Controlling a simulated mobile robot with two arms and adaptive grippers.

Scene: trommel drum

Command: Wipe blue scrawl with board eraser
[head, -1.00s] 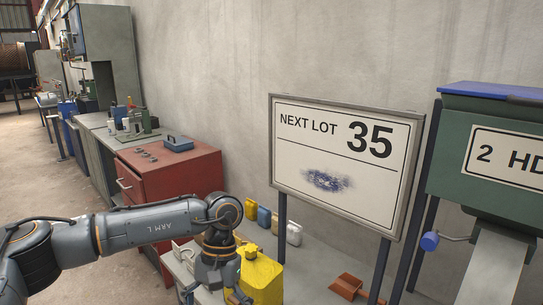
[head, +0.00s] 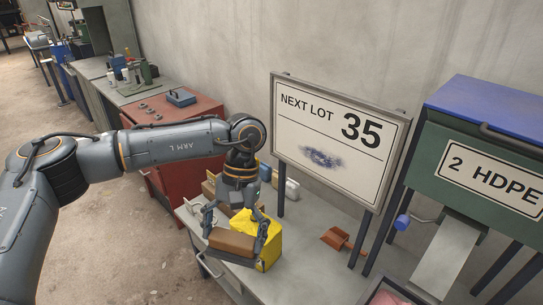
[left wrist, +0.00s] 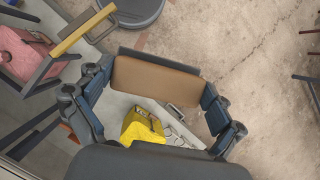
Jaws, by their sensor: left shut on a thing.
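The white board (head: 335,180) reads "NEXT LOT 35" and has a smudgy blue scrawl (head: 323,158) below its printed line. My left gripper (head: 235,242) is shut on the board eraser (head: 228,243), a brown block with a dark grey layer along one side. It holds the eraser above the grey bench, in front of the yellow jug and apart from the board. In the left wrist view the eraser (left wrist: 155,78) lies between the two fingers. My right gripper is not in view.
A red cabinet (head: 175,175) stands left. A green "2 HDPE" bin (head: 450,150) with a metal chute stands right of the board. Bare wall lies behind.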

